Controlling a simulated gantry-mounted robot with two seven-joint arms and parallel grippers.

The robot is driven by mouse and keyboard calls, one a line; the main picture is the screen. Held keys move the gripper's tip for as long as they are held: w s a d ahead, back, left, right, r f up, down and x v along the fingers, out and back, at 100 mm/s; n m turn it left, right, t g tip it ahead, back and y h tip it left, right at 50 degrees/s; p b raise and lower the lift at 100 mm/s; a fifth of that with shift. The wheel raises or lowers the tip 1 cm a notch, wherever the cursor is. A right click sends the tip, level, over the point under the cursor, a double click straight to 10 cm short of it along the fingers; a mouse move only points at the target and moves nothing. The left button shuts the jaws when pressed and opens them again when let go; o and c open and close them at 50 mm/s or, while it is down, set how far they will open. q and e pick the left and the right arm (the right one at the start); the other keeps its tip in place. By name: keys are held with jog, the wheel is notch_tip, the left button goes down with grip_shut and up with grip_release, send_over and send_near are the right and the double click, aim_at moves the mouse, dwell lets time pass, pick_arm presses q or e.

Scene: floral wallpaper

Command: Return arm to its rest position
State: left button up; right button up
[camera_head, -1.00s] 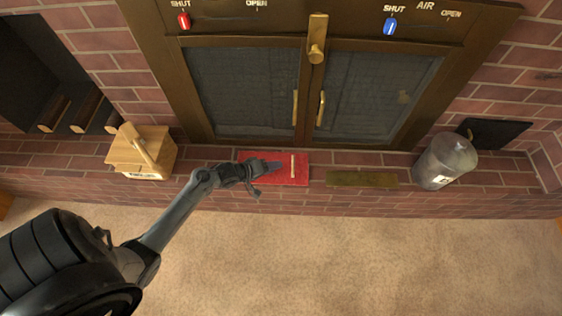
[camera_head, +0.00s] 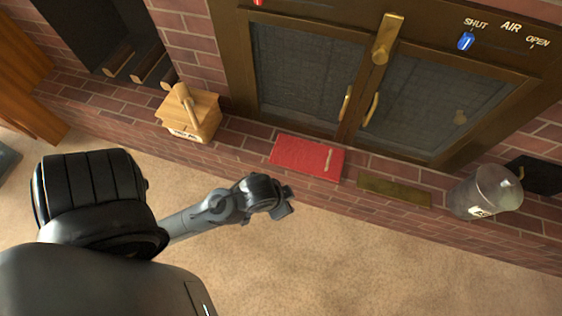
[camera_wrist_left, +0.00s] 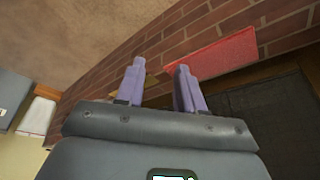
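My left arm comes in from the left in the head view. Its gripper (camera_head: 284,207) is now over the beige carpet (camera_head: 350,245), in front of the brick ledge and apart from the red box (camera_head: 300,153). In the left wrist view the gripper's two pale purple fingers (camera_wrist_left: 160,72) stand apart with nothing between them. The red box shows beyond them there as a red patch (camera_wrist_left: 215,55). It lies flat on the ledge with a thin pale strip (camera_head: 328,160) on top. My right gripper is in neither view.
A wooden box with a handle (camera_head: 188,115) stands on the ledge at left. A brass plate (camera_head: 395,190) and a grey metal canister (camera_head: 485,193) are to the right. The fireplace doors (camera_head: 350,85) are shut. The carpet in front is clear.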

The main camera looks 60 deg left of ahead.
pick_arm(q)
jog(key=shift+s+d+r+m, duration=0.3)
jog(key=shift+s+d+r, duration=0.1)
jog(key=shift+s+r, duration=0.3)
notch_tip(320, 180, up, 58)
jog(key=p, duration=5.7)
jog(key=shift+f+p, duration=0.25)
jog(key=shift+p, duration=0.05)
